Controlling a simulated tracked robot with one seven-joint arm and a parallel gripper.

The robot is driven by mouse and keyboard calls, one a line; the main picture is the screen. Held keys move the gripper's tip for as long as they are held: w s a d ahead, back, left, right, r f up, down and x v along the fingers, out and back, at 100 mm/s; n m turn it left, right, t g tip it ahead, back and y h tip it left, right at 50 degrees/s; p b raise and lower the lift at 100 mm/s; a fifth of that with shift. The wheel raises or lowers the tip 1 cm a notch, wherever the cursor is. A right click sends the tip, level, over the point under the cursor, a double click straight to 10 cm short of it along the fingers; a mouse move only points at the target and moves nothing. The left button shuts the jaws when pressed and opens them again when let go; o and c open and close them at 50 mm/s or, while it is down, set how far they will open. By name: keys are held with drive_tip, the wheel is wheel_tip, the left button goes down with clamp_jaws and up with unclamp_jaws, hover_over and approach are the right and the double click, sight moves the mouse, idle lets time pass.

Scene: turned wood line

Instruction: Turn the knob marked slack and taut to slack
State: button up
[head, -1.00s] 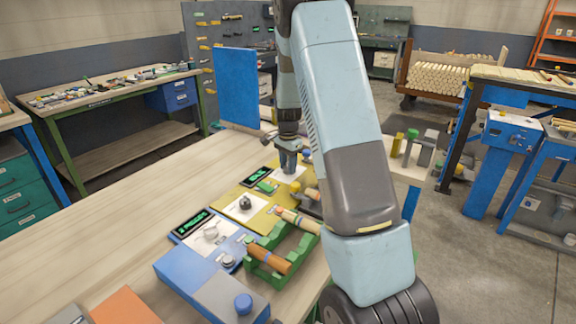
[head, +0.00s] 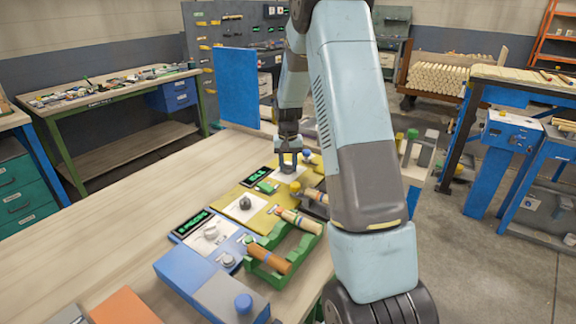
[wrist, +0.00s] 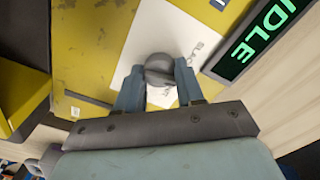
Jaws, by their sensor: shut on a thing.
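The grey round knob (wrist: 160,68) sits on a white plate (wrist: 145,30) on the yellow panel (wrist: 85,40). Dark lettering, apparently "SLACK", is printed beside the knob; another mark below it is partly covered and unreadable. My gripper (wrist: 159,84) is shut on the knob, one finger on each side. In the head view my gripper (head: 288,163) points down at the far end of the yellow panel, over the white plate (head: 291,176). The knob is mostly hidden there. Which mark the knob points at cannot be told.
A display (wrist: 262,38) beside the plate reads "IDLE". Nearer in the head view are a dark knob (head: 245,202), a pale knob (head: 211,232) and a green cradle (head: 265,265) holding a wooden piece. The tabletop (head: 130,220) on the left is bare.

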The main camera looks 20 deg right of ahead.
drive_tip(key=n, duration=0.6)
drive_tip(key=shift+n, duration=0.3)
idle(0.4)
drive_tip(key=o, duration=1)
drive_tip(key=shift+o, duration=0.2)
wheel_tip(320, 180, up, 14)
drive_tip(key=shift+f, duration=0.15)
